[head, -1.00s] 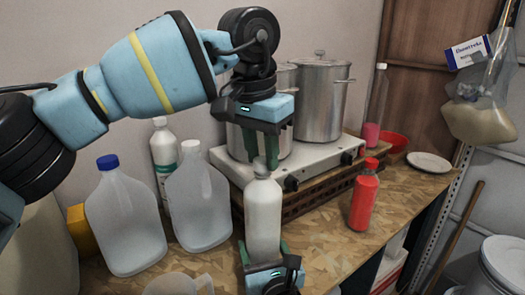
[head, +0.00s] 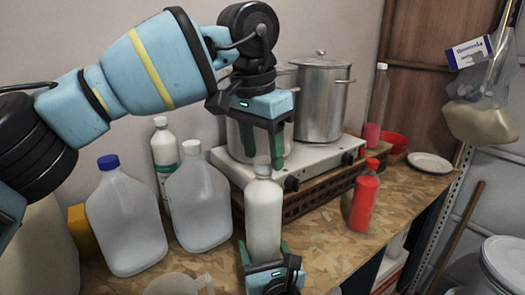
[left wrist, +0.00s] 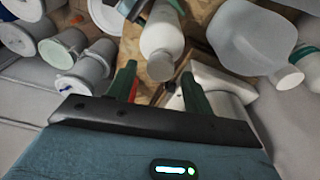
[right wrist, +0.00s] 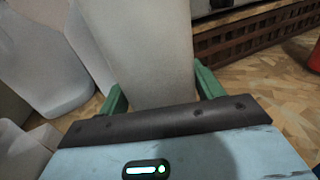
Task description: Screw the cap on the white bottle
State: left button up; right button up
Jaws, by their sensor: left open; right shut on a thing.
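The white bottle (head: 263,220) stands upright on the worktop, with a pale cap (head: 262,169) at its top. How tightly the cap sits cannot be seen. My left gripper (head: 263,158) points down from above, open, its green fingers apart around and just above the cap. In the left wrist view, the cap (left wrist: 160,66) shows beyond the open fingers (left wrist: 155,82). My right gripper (head: 264,256) is shut on the lower part of the white bottle. In the right wrist view, the bottle body (right wrist: 140,50) fills the space between its fingers (right wrist: 158,90).
Two translucent jugs, one blue-capped (head: 125,220) and one white-capped (head: 199,205), stand left of the bottle. A green-labelled bottle (head: 165,160) is behind. A stove (head: 325,165) with steel pots (head: 320,100) is behind right. A red bottle (head: 363,200) stands right, with clear worktop between.

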pick_arm(q)
jog(key=shift+r, duration=1.9)
jog(key=shift+c, duration=0.2)
